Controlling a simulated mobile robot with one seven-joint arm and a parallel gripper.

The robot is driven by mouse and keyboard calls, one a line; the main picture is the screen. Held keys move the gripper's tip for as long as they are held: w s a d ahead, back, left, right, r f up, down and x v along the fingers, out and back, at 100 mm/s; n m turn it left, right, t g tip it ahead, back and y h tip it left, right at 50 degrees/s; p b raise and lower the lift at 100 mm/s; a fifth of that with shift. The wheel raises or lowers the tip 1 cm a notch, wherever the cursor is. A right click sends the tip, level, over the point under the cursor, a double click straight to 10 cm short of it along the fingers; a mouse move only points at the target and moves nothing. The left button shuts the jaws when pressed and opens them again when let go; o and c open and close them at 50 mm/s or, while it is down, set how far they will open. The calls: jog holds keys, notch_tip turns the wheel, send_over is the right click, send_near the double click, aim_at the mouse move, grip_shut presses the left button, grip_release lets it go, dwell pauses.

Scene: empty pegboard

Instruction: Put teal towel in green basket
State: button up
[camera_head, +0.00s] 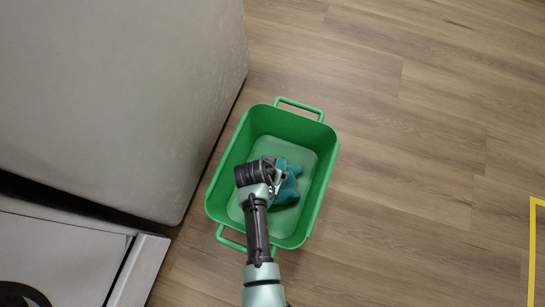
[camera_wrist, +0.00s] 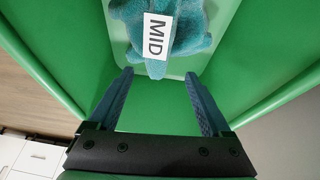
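The green basket (camera_head: 322,170) stands on the floor with a handle at each end. The teal towel (camera_head: 290,190) lies crumpled on the bottom of the basket, partly hidden by my arm in the head view. In the wrist view the teal towel (camera_wrist: 190,32) is beyond my fingertips, with a white tag reading "MID" on it. My gripper (camera_wrist: 158,85) is open, its two blue fingers wide apart with nothing between them. It points into the basket, and the towel appears apart from the fingers. The green basket walls (camera_wrist: 265,50) surround the view.
A large grey appliance-like block (camera_head: 120,90) stands close to the left of the basket. A white unit (camera_head: 60,260) is at the lower left. Wood floor (camera_head: 430,130) is clear to the right, with yellow tape (camera_head: 533,240) at the edge.

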jog(key=shift+s, duration=0.1)
jog(key=p+v, duration=0.9)
jog(key=v, duration=0.4)
dwell(0.6)
